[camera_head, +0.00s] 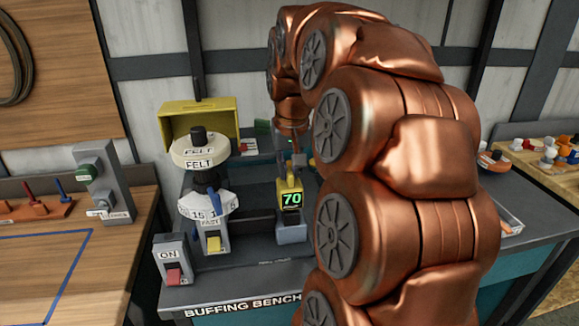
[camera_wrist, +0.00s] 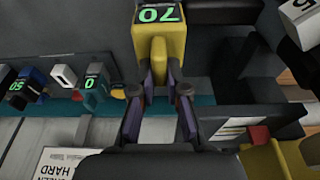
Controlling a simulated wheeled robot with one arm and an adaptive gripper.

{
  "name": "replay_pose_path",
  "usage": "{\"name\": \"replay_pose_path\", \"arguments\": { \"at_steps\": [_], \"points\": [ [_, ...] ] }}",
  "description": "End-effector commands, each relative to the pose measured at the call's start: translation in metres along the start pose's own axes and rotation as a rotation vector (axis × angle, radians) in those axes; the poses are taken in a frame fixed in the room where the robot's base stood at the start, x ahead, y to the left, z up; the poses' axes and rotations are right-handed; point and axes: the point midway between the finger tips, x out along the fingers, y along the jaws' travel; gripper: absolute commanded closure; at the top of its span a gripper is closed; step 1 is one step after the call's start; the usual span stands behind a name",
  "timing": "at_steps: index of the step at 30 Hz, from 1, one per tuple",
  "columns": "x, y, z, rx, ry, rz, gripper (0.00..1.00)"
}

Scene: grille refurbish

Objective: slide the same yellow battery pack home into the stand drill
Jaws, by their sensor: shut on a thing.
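The yellow battery pack (camera_head: 291,191) shows a green 70 on its dark face. It is upright at a grey-blue block (camera_head: 291,232) on the buffing bench; I cannot tell whether it is seated in it or only resting against it. My gripper (camera_head: 291,160) is above the pack with its jaws shut on the pack's upper part. In the wrist view, the fingers (camera_wrist: 160,83) close on a narrow yellow part of the pack (camera_wrist: 160,42) from both sides. I cannot make out a stand drill for certain.
A buffing machine with a felt wheel (camera_head: 199,150) and a yellow hood (camera_head: 200,112) stands left of the pack. A grey ON switch box (camera_head: 172,262) is at the bench front. In the wrist view, small units reading 50 and 0 (camera_wrist: 93,92) are at left.

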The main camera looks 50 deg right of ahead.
Motion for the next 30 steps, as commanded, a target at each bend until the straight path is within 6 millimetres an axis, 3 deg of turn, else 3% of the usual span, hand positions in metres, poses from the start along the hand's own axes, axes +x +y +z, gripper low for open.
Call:
{"name": "replay_pose_path", "arguments": {
  "at_steps": [11,12,19,30],
  "points": [
    [0.0075,0.0000,0.0017,0.000,0.001,0.000,1.00],
    [0.0069,0.0000,0.0016,0.000,0.001,0.000,0.83],
    [0.0069,0.0000,0.0017,0.000,0.000,0.000,0.59],
    [0.0050,-0.0001,0.0017,0.000,0.000,0.000,0.57]
  ]
}}
